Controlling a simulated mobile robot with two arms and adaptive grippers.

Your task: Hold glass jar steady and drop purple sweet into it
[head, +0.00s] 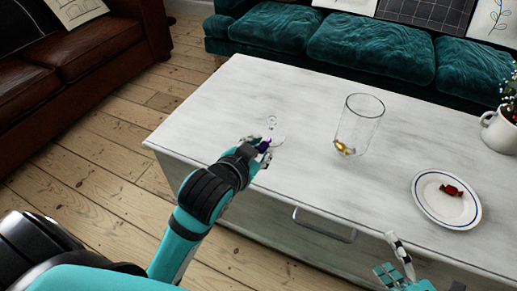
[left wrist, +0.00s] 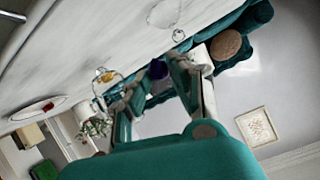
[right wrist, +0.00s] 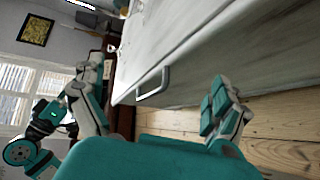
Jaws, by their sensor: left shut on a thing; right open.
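The clear glass jar (head: 358,128) stands upright and open on the white table, with a gold sweet (head: 344,148) at its bottom. My left gripper (head: 265,147) is shut on the purple sweet (head: 263,145), left of the jar and apart from it. The purple sweet also shows between the fingertips in the left wrist view (left wrist: 158,69), partly hidden by them. My right gripper (head: 398,260) is open and empty at the table's front edge, below the plate. Neither gripper touches the jar.
A white plate with a blue ring (head: 424,209) holds a red sweet (head: 451,190) right of the jar. A small clear glass piece, perhaps a lid (head: 272,120), lies beyond my left gripper. A potted plant (head: 502,130) stands at the right. The table (head: 215,110) is otherwise clear.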

